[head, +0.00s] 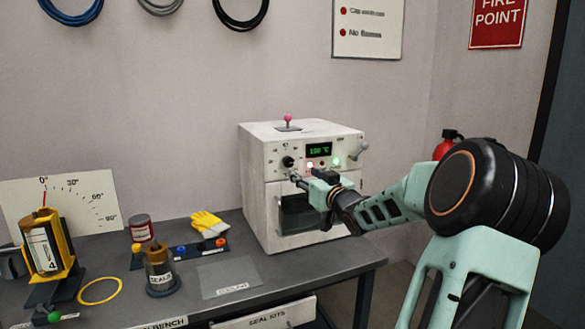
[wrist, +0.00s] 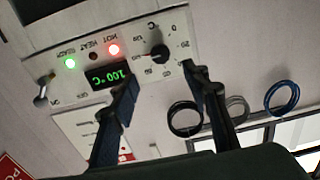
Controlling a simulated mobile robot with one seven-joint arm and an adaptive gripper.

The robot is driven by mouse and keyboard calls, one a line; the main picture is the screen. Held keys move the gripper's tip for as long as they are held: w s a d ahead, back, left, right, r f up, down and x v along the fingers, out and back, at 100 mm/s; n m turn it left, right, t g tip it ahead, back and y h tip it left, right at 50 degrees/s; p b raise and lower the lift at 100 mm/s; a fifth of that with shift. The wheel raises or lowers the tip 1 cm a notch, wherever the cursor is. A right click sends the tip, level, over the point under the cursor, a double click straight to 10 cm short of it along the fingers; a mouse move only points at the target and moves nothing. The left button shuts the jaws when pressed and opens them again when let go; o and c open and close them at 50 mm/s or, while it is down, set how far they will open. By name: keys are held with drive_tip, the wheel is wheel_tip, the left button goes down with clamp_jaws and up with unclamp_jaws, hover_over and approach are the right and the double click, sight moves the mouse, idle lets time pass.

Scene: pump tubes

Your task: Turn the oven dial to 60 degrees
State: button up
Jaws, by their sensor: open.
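The white oven (head: 258,190) stands at the right end of the bench. Its black dial (head: 288,161) is at the upper left of the front panel, and it also shows in the wrist view (wrist: 160,53), which is upside down. A printed temperature scale rings the dial. The green display (head: 319,150) reads 100 °C. My gripper (head: 298,177) is open and empty, just in front of the panel and slightly below the dial. In the wrist view my two fingers (wrist: 158,74) are spread to either side of the dial, and I see no contact with it.
A red lamp and a green lamp (wrist: 70,63) are lit by the display. A lever (head: 362,146) sits at the panel's right side. Left on the bench (head: 230,278) are yellow gloves (head: 208,223), a red can (head: 142,229) and a yellow-framed stand (head: 65,235).

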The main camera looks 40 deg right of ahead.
sight(289, 163)
drive_tip(key=x, duration=1)
drive_tip(key=shift+w, duration=0.3)
drive_tip(key=shift+c, duration=0.7)
drive_tip(key=c, duration=1)
